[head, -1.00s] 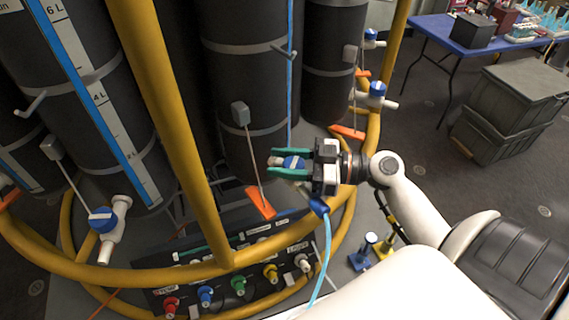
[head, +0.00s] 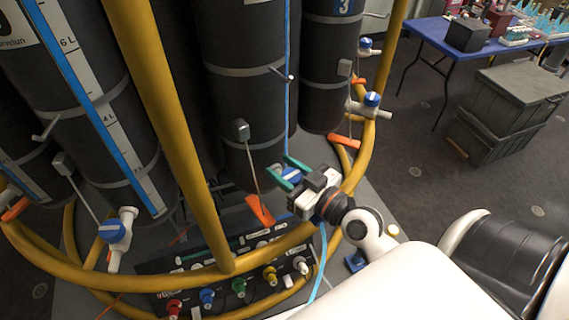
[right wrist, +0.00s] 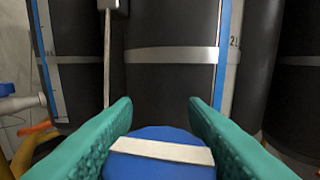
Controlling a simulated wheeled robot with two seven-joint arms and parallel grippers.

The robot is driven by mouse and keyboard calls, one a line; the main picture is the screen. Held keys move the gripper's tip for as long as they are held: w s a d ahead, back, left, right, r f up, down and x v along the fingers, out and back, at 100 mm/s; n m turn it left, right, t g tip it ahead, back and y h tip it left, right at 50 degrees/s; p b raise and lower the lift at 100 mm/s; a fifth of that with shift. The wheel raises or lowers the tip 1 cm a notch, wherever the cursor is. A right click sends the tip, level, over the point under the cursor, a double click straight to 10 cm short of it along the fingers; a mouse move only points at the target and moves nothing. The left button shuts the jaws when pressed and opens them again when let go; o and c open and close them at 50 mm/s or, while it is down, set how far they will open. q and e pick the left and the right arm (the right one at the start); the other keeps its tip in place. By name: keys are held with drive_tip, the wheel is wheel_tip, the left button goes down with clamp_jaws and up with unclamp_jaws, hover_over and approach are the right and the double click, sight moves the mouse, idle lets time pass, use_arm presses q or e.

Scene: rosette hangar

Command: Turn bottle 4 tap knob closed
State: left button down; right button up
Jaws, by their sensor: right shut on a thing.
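The blue tap knob (head: 291,175) sits low on the middle dark cylinder (head: 250,110). In the right wrist view the knob (right wrist: 160,160) is round, with a white bar lying nearly level across it. My right gripper (head: 286,168) has its green fingers on both sides of the knob and is shut on it. In the right wrist view its fingers (right wrist: 160,112) flank the knob left and right. No number shows on this cylinder, and the tap body is mostly hidden by the gripper. My left gripper is out of view.
A yellow tubular rail (head: 170,120) surrounds the cylinders. Other blue-knobbed taps stand at the left (head: 115,231) and right (head: 372,99). An orange lever (head: 260,210) hangs close to my right gripper. A panel of coloured knobs (head: 239,286) lies below. Grey crates (head: 510,105) stand right.

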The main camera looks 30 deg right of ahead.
idle(0.4)
drive_tip(key=o, duration=1)
drive_tip(key=shift+s+d+f+b, duration=0.2)
drive_tip(key=shift+s+b, duration=0.1)
drive_tip(key=shift+s, duration=0.25)
drive_tip(key=b+v, duration=0.2)
drive_tip(key=v, duration=0.3)
drive_tip(key=shift+s+a+b, duration=0.1)
drive_tip(key=shift+s+b, duration=0.1)
drive_tip(key=shift+b, duration=0.1)
drive_tip(key=shift+v, duration=2.75)
drive_tip(key=shift+r, duration=0.15)
